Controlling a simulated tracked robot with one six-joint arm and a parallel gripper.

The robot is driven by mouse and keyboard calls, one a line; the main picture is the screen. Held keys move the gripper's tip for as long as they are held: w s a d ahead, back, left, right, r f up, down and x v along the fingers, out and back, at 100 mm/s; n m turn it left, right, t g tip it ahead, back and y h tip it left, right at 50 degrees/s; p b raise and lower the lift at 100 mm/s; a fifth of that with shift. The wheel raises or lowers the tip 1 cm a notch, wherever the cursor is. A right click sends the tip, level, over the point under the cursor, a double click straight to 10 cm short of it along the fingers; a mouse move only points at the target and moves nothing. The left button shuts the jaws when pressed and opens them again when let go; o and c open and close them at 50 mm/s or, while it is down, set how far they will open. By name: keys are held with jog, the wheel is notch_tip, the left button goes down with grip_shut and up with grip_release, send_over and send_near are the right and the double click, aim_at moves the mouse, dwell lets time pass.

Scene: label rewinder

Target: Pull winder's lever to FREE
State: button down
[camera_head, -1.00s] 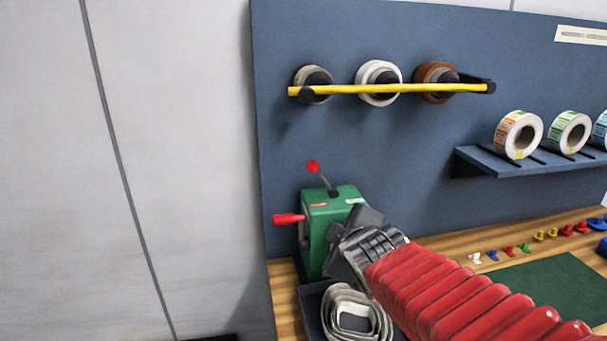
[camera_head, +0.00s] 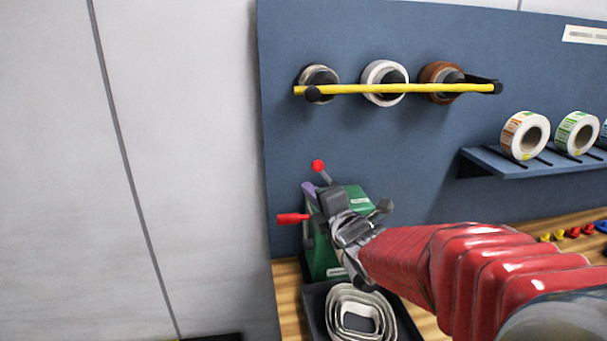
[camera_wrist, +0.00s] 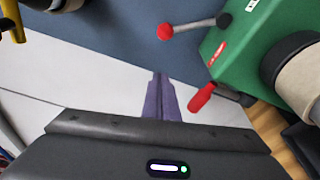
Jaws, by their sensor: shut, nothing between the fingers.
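The green winder (camera_head: 360,200) stands on the bench at the left end of the blue panel, partly hidden behind my gripper. Its lever, a thin rod with a red ball knob (camera_head: 318,166), sticks up from its top and leans left. The knob also shows in the wrist view (camera_wrist: 165,32). A red handle (camera_head: 291,218) projects from the winder's left side and shows in the wrist view (camera_wrist: 202,97). My gripper (camera_head: 308,188) is shut and empty. Its purple fingertips (camera_wrist: 160,80) are just below and left of the knob in the head view, with no visible contact.
A dark tray (camera_head: 311,301) with nested pale rings (camera_head: 357,312) lies below my arm. A yellow bar (camera_head: 400,88) crosses several rolls on the panel above. A shelf (camera_head: 490,163) with label rolls is at right. The space left of the winder is clear to the pale wall.

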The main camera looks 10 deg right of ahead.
aim_at(328, 179)
jog(key=x, duration=1)
jog(key=shift+s+d+r, duration=0.1)
jog(key=shift+d+r, duration=0.1)
jog(key=shift+d, duration=0.8)
jog(key=shift+s+d+r, duration=0.1)
jog(key=shift+d+r, duration=0.15)
jog(key=shift+d, duration=0.75)
jog(key=shift+r, duration=0.1)
